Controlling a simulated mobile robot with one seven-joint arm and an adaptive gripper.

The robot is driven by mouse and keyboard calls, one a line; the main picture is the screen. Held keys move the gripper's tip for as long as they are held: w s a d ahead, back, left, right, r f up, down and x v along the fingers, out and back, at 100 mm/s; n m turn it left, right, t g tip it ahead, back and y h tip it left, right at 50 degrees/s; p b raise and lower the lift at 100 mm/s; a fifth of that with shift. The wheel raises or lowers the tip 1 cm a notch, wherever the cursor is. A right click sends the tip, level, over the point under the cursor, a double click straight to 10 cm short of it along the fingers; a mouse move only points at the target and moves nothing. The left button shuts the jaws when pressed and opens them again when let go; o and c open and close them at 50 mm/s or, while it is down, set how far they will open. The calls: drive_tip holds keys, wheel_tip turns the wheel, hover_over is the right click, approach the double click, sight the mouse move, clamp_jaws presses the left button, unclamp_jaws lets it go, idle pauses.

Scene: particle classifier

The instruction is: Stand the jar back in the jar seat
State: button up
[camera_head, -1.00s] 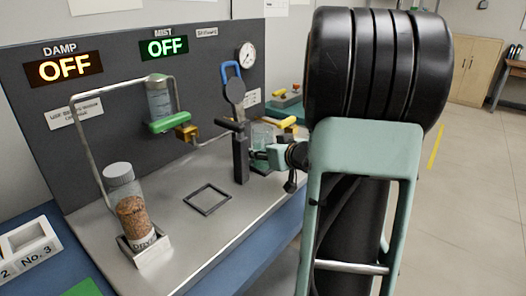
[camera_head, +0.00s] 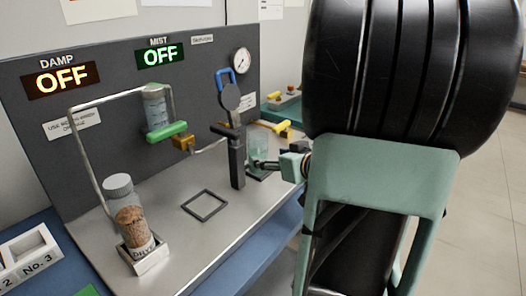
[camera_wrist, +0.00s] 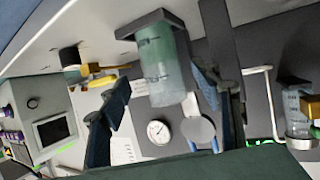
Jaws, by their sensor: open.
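A clear, greenish jar (camera_head: 258,147) stands upright at the right end of the bench, behind the dark post. In the wrist view, which is upside down, the jar (camera_wrist: 160,68) has its bottom end at a dark square seat (camera_wrist: 152,22). That seat (camera_head: 263,174) shows only partly in the head view. My gripper (camera_head: 258,164) is at the jar's right front side. In the wrist view my gripper (camera_wrist: 163,82) is open, with one finger to each side of the jar and visible gaps. The jar's depth between the fingers is hard to judge.
An empty dark square frame (camera_head: 205,205) lies mid-bench. A lidded jar of brown grains (camera_head: 128,215) stands in a metal holder (camera_head: 148,262) at the left. A dark post (camera_head: 236,162) with a blue-handled clamp stands close left of my gripper. A bent pipe (camera_head: 90,150) rises behind.

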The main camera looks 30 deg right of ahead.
drive_tip(key=v, duration=0.3)
drive_tip(key=shift+s+p, duration=0.3)
drive_tip(key=shift+p, duration=0.05)
drive_tip(key=shift+r, duration=0.1)
